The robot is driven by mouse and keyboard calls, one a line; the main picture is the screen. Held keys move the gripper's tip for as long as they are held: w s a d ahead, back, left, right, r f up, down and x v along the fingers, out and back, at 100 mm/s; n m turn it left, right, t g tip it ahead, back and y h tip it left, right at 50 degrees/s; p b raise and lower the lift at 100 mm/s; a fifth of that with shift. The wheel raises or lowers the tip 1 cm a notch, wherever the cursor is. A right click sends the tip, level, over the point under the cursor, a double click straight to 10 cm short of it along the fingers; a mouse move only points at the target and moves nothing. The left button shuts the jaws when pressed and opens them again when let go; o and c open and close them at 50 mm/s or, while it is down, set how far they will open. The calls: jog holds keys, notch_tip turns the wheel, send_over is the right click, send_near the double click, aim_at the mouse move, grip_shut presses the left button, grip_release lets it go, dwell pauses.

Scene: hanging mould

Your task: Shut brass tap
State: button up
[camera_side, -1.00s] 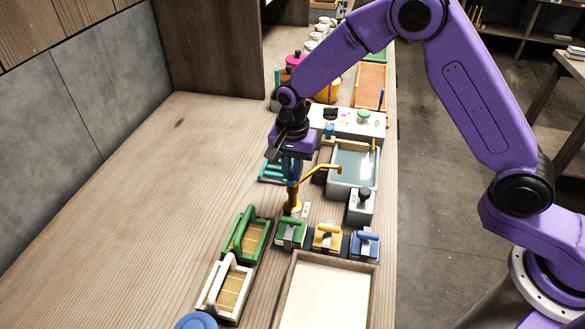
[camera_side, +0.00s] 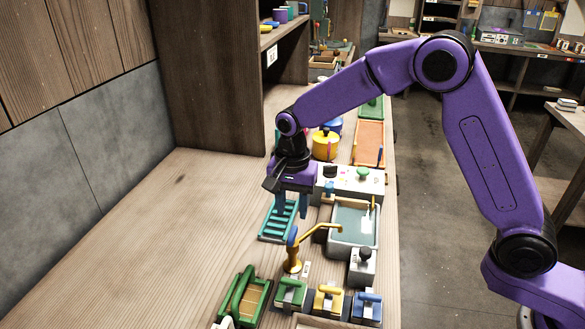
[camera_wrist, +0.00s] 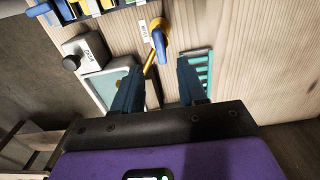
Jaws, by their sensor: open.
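The brass tap (camera_side: 292,264) stands upright on the bench, its thin spout (camera_side: 318,231) reaching right over a grey basin (camera_side: 332,241). A blue lever (camera_side: 292,237) sits on top of the tap. In the wrist view the lever (camera_wrist: 160,46) hangs down the picture beside the brass spout (camera_wrist: 149,70), near a small white label (camera_wrist: 144,31). My gripper (camera_side: 292,213) is open and empty, pointing down above and behind the tap. In the wrist view its two fingers (camera_wrist: 158,70) stand apart, with the spout showing between them. Whether a finger touches the tap cannot be told, but a gap seems visible.
A teal rack (camera_side: 279,220) lies left of the basin, under my gripper. A grey block with a dark knob (camera_side: 362,268) stands right of the tap. Green, yellow and blue clamps (camera_side: 328,301) line the front. The bench at the left is clear.

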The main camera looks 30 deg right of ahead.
notch_tip(320, 180, up, 10)
jog(key=shift+r, duration=0.25)
dwell(0.5)
jog(key=s+d+f+n, duration=0.1)
jog(key=s+d+n, duration=0.5)
jog(key=s, duration=0.5)
jog(key=s+d+f+n, duration=0.1)
jog(key=s+d+n, duration=0.4)
jog(key=s+n, duration=0.3)
jog(key=s+d+f+n, duration=0.2)
jog(key=s+d+n, duration=0.4)
jog(key=s, duration=0.8)
jog(key=shift+d+n, duration=0.35)
jog(key=shift+n, duration=0.55)
